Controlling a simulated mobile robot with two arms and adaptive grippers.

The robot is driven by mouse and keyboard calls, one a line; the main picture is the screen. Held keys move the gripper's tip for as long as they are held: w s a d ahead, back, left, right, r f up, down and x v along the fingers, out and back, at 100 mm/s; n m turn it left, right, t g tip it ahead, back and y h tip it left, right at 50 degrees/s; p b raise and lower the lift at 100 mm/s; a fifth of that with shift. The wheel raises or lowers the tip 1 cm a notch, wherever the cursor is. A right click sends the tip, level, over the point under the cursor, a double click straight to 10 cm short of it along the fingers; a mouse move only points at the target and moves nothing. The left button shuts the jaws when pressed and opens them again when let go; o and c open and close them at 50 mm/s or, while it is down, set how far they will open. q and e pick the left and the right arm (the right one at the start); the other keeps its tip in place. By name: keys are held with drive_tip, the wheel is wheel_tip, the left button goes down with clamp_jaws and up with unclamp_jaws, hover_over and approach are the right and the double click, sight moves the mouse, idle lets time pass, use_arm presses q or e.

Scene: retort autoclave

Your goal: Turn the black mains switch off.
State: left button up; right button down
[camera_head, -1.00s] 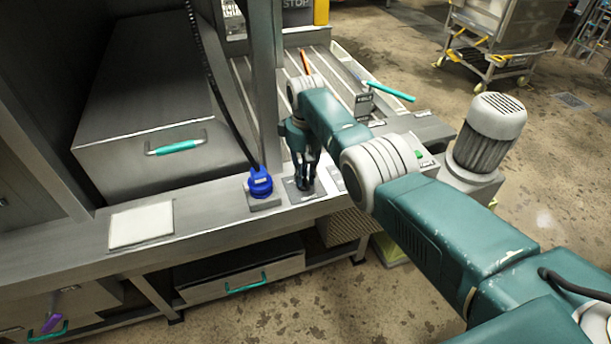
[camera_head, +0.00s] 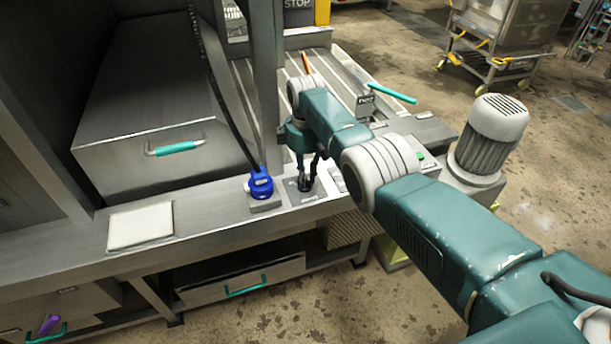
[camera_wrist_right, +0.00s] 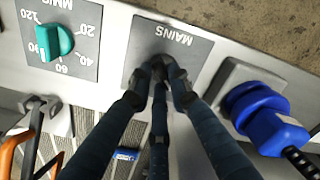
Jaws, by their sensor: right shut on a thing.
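The mains switch sits on a grey plate (camera_wrist_right: 192,52) marked MAINS in the right wrist view; the plate also shows in the head view (camera_head: 293,194) on the steel ledge. My right gripper (camera_wrist_right: 162,72) reaches down to the plate's middle, and its dark fingers are closed together on the black switch knob. The fingers hide nearly all of the knob, so its turned position cannot be told. In the head view my right gripper (camera_head: 305,183) points down onto the plate. My left gripper is not in view.
A blue plug (camera_head: 260,184) with a black cable stands just left of the plate. In the wrist view a teal timer dial (camera_wrist_right: 52,41) sits beside the plate. A white pad (camera_head: 140,225) lies on the ledge. A motor (camera_head: 489,137) stands at right.

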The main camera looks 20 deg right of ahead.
drive_tip(key=c, duration=1.6)
unclamp_jaws()
drive_tip(key=shift+r, duration=0.1)
wheel_tip(320, 180, up, 12)
drive_tip(key=shift+f, duration=0.1)
